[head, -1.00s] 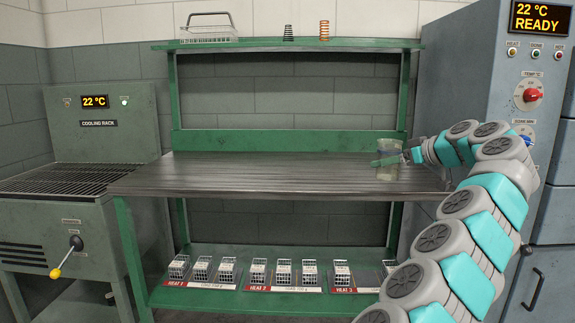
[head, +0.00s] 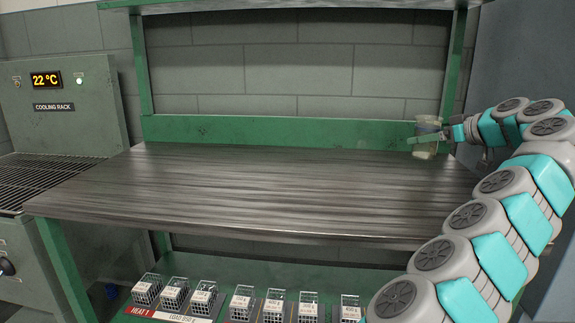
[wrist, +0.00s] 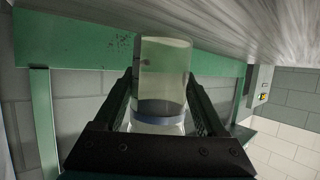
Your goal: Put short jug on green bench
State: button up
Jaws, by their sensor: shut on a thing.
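The short jug (head: 425,151) is a translucent, pale cylinder. In the wrist view the jug (wrist: 163,68) shows a blue band around it and sits upright in the picture between two dark fingers. My gripper (head: 421,139) is shut on it, and it shows in the wrist view (wrist: 165,103) too. The green bench (head: 240,190) has a bare, worn dark metal top and a green frame. The jug is at the right back end of the bench top. I cannot tell whether its base touches the top.
The bench top is clear. Several small wire baskets (head: 240,302) stand on the lower shelf. The green back rail (head: 290,130) and right post (head: 452,70) are close to the jug. A cooling rack (head: 60,110) stands at left, a blue-grey cabinet (head: 520,60) at right.

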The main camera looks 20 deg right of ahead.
jog(key=shift+w+d, duration=0.1)
jog(key=shift+w, duration=0.3)
jog(key=w+a, duration=0.3)
jog(key=w, duration=0.1)
jog(key=w+a+f+b, duration=0.1)
jog(key=w+a, duration=0.5)
jog(key=w, duration=0.1)
jog(key=shift+w+a+f, duration=0.15)
jog(key=shift+w+a, duration=0.15)
jog(key=shift+w, duration=0.05)
jog(key=shift+w+a+f, duration=0.1)
jog(key=shift+w+a, duration=0.1)
jog(key=shift+a, duration=0.05)
jog(key=shift+d+f, duration=0.1)
jog(key=shift+f, duration=1.55)
jog(key=shift+f, duration=0.15)
jog(key=o, duration=1.5)
jog(key=shift+c, duration=0.2)
jog(key=b+v, duration=0.1)
jog(key=v, duration=1.1)
jog(key=shift+s+b, duration=0.1)
jog(key=shift+b, duration=0.2)
